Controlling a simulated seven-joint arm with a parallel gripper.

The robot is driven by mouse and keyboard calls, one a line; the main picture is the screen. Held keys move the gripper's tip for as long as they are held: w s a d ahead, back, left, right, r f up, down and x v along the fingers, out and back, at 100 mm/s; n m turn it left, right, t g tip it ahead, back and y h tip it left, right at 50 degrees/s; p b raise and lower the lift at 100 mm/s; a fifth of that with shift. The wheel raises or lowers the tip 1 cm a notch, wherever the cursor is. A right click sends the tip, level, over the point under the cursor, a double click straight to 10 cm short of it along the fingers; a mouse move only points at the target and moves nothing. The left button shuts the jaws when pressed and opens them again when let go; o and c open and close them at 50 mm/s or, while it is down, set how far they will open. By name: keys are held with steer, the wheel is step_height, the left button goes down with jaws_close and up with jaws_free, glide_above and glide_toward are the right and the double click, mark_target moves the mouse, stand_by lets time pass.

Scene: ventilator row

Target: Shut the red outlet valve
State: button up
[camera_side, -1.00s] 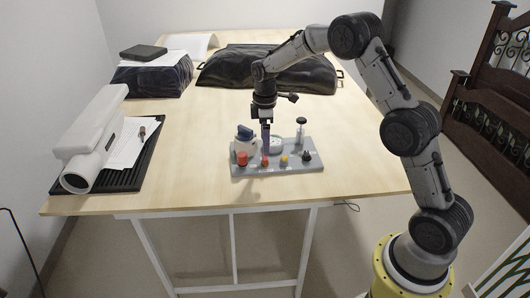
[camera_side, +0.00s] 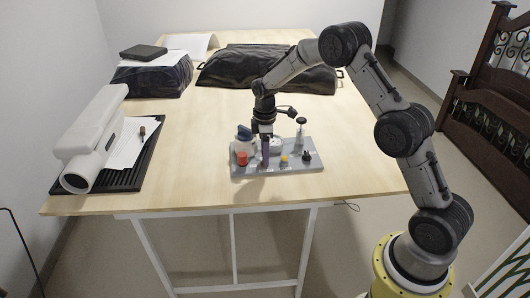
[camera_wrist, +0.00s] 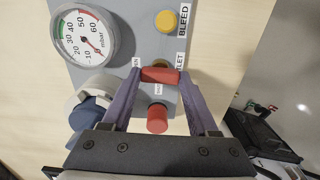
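The red outlet valve handle (camera_wrist: 160,75) is a short red bar on the grey panel (camera_wrist: 140,18), beside a partly covered label ending in "LET". In the wrist view it lies crosswise between the two purple fingertips of my gripper (camera_wrist: 160,77), one at each end. The fingers are apart; I see little gap at the handle's ends and cannot tell whether they touch it. In the side view my gripper (camera_side: 265,157) is down at the panel and hides the handle. A taller red knob (camera_wrist: 157,118) stands nearer the palm and also shows in the side view (camera_side: 242,158).
A yellow bleed knob (camera_wrist: 168,20), a gauge (camera_wrist: 84,38) and a blue-topped fitting (camera_wrist: 90,118) stand close to the handle. A black knob (camera_side: 307,156) and an upright plunger-like part (camera_side: 301,128) are at the panel's right. The table (camera_side: 210,125) around the panel is mostly clear.

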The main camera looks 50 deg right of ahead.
steer(key=c, duration=0.5)
steer(key=shift+c, duration=0.2)
steer(key=shift+m, duration=0.3)
steer(key=m, duration=0.8)
steer(key=shift+r+m, duration=0.1)
steer(key=shift+m, duration=0.3)
steer(key=m, duration=0.4)
steer(key=shift+m, duration=2)
